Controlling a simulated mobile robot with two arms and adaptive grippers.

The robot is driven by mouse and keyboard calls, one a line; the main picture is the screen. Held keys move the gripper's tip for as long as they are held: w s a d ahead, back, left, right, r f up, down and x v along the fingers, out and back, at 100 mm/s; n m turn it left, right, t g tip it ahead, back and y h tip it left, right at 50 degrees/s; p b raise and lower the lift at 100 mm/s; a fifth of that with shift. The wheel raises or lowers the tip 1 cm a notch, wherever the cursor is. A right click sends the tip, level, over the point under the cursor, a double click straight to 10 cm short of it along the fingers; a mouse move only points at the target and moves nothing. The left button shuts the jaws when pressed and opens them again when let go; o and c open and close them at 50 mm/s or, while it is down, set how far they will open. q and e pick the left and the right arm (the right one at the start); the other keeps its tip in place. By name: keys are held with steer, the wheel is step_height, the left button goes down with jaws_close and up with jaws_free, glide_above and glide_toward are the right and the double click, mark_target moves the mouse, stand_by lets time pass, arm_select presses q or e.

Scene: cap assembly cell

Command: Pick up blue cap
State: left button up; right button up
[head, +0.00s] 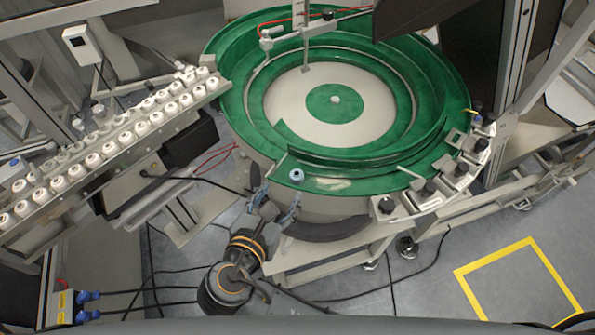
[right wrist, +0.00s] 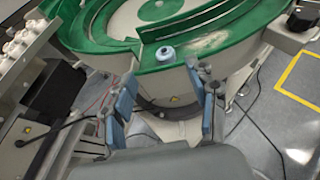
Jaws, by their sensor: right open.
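The blue cap (head: 296,175) lies on the green outer rim of the feeder bowl (head: 338,186), at the bowl's near side. In the right wrist view the blue cap (right wrist: 165,54) sits on the green rim, beyond the fingertips and roughly between them in the picture. My right gripper (head: 278,194) is open and empty, just in front of the bowl's near edge. It also shows in the right wrist view (right wrist: 165,82) with its two fingers spread apart. It is apart from the cap. My left gripper is not in either view.
A sloped rack (head: 115,150) with rows of white caps stands at the left. Black-knobbed brackets (head: 428,188) line the bowl's right side. A metal arm (head: 300,32) reaches over the bowl's back. A yellow square (head: 520,280) marks clear floor at the lower right.

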mark_target(297, 174)
steer(key=x, duration=0.4)
steer(key=shift+w+f+p, duration=0.1)
steer(key=shift+w+p, duration=0.25)
steer(key=shift+p, duration=0.05)
steer(key=shift+w+d+f, duration=0.1)
steer(key=shift+w+f, duration=0.1)
steer(key=shift+w, duration=0.15)
steer(key=p+x, duration=0.1)
steer(key=x, duration=0.1)
steer(key=d+p+x, duration=0.1)
steer(key=x, duration=0.1)
steer(key=shift+f, duration=0.2)
steer(key=shift+w+f, duration=0.25)
steer(key=shift+w, duration=0.05)
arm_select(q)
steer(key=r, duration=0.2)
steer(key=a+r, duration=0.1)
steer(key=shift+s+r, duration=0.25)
arm_select(e)
steer(key=shift+c, duration=0.4)
steer(key=c, duration=0.7)
